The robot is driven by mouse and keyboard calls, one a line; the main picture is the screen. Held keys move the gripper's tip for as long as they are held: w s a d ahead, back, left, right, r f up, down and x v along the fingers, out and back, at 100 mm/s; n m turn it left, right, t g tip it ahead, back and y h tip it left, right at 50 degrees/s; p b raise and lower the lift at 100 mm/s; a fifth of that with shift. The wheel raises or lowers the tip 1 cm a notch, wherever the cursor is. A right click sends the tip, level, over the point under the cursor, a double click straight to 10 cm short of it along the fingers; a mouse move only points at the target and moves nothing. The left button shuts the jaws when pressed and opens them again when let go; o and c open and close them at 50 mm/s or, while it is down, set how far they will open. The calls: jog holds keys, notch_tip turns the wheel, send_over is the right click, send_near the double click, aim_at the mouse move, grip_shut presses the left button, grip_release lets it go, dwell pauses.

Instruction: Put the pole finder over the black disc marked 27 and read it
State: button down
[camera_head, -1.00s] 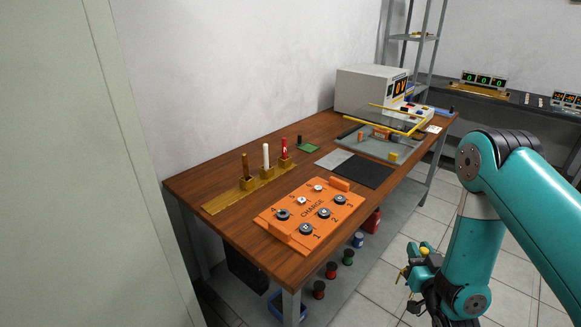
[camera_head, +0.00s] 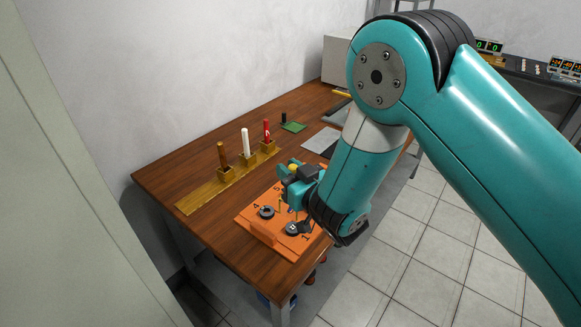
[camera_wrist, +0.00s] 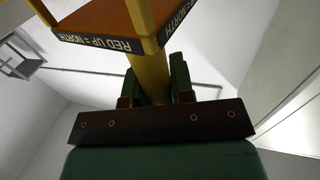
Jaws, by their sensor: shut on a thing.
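My gripper (camera_wrist: 155,82) is shut on the yellow handle of the pole finder (camera_wrist: 108,20), whose orange-brown block reads "RED UP = NORTH" in the wrist view. In the head view my gripper (camera_head: 290,186) is over the back part of the orange tray (camera_head: 262,235). Two dark discs show on the tray: one (camera_head: 266,212) near the number 4 and one (camera_head: 292,229) near the number 1. Their own markings are too small to read, so I cannot tell which is 27. My arm hides the tray's right part.
A green piece (camera_head: 294,127) and a grey plate (camera_head: 321,140) lie farther back. The table's front left corner is bare.

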jog(key=shift+f, duration=0.1)
jog(key=shift+d+f+b, duration=0.1)
jog(key=shift+f+b, duration=2.4)
jog(key=shift+f, duration=0.35)
jog(key=c, duration=0.9)
grip_release()
